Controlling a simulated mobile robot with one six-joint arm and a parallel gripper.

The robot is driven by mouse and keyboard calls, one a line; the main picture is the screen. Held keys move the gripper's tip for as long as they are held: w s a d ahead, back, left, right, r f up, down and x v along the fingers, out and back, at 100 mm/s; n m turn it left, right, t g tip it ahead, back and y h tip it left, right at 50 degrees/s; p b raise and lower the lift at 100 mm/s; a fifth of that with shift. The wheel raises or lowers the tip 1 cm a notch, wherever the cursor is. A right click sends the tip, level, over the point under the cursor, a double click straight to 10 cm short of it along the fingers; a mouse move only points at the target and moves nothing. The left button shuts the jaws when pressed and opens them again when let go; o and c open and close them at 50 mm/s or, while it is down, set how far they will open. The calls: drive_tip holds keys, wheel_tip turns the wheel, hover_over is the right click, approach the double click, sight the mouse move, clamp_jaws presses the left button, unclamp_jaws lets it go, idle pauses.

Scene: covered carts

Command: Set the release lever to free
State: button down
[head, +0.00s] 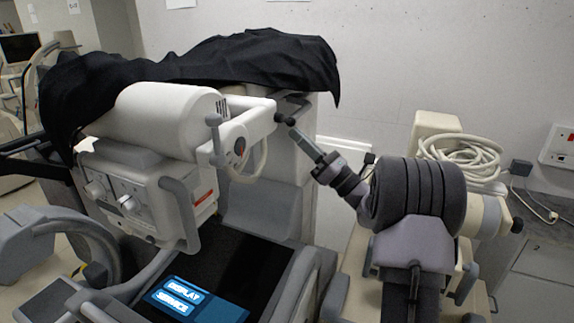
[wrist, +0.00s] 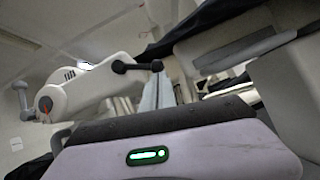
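A white cylindrical unit (head: 170,115) sits on the covered cart. A grey lever with a round knob (head: 214,140) stands roughly upright beside a hub with a red mark (head: 240,146). The lever also shows at the left of the wrist view (wrist: 21,100). A short dark handle (wrist: 137,67) sticks out from the unit's white arm. I cannot tell which of these is the release lever, and no free marking is legible. My gripper (head: 291,122) reaches in from the right, its tip at the dark handle. Whether it touches or grips the handle is unclear.
A black cloth (head: 200,62) drapes over the cart top. A blue display panel (head: 190,298) lies low in front. A coiled pale hose (head: 460,158) lies on equipment at the right. Bare wall stands behind, with open space above my arm.

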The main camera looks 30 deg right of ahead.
drive_tip(key=shift+w+d+r, duration=0.15)
drive_tip(key=shift+d+r, duration=0.05)
drive_tip(key=shift+r, duration=0.25)
idle(0.4)
drive_tip(key=f+b+v, duration=0.1)
drive_tip(key=b+v, duration=0.1)
drive_tip(key=v, duration=0.4)
drive_tip(key=w+f+b+v, duration=0.1)
drive_tip(key=b+v, duration=0.2)
drive_tip(key=v, duration=0.4)
drive_tip(key=shift+w+a+f, duration=0.25)
drive_tip(key=shift+w+a, duration=0.05)
drive_tip(key=shift+a, duration=0.05)
